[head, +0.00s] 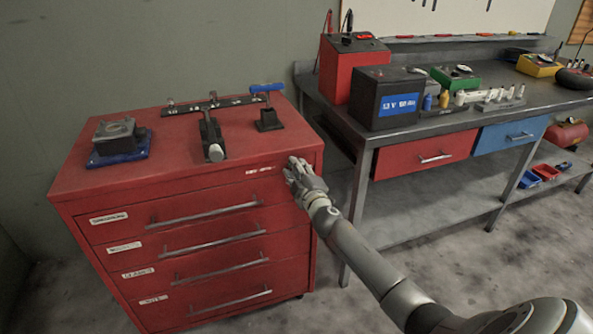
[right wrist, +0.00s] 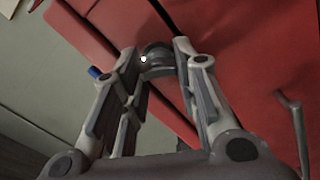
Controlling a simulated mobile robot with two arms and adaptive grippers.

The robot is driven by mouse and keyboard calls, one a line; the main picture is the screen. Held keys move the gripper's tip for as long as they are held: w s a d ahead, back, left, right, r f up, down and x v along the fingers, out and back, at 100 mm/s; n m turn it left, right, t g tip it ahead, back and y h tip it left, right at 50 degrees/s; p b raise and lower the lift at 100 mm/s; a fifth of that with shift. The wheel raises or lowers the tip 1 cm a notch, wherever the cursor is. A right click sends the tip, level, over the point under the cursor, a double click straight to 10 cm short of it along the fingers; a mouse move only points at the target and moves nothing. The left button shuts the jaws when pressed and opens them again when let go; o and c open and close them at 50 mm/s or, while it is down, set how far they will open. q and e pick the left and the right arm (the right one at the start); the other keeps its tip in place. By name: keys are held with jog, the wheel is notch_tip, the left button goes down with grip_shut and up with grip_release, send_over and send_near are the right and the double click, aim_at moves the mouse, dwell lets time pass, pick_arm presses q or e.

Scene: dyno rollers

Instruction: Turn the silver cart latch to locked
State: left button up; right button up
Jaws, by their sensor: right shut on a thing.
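The red tool cart (head: 180,166) stands at left centre in the head view, with several drawers and long bar handles. My right gripper (head: 297,168) is at the upper right of its front face, just below the top edge. In the right wrist view, its fingertips (right wrist: 158,58) are on either side of a small rounded silver-grey latch (right wrist: 157,68) against the red cart, and the gripper is shut on it. In the head view my fingers hide the latch. I cannot tell whether it is turned to locked. My left gripper is not in view.
On the cart top are a blue-based fixture (head: 121,157), a dark rail and a blue-handled tool (head: 266,88). A grey workbench (head: 455,125) to the right carries a black battery (head: 388,97) and a red box (head: 345,68). Bare floor lies in front.

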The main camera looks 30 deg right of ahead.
jog(key=n, duration=0.5)
jog(key=shift+f, duration=0.15)
dwell(0.4)
jog(key=o, duration=1)
jog(key=shift+s, duration=0.1)
jog(key=v, duration=1.2)
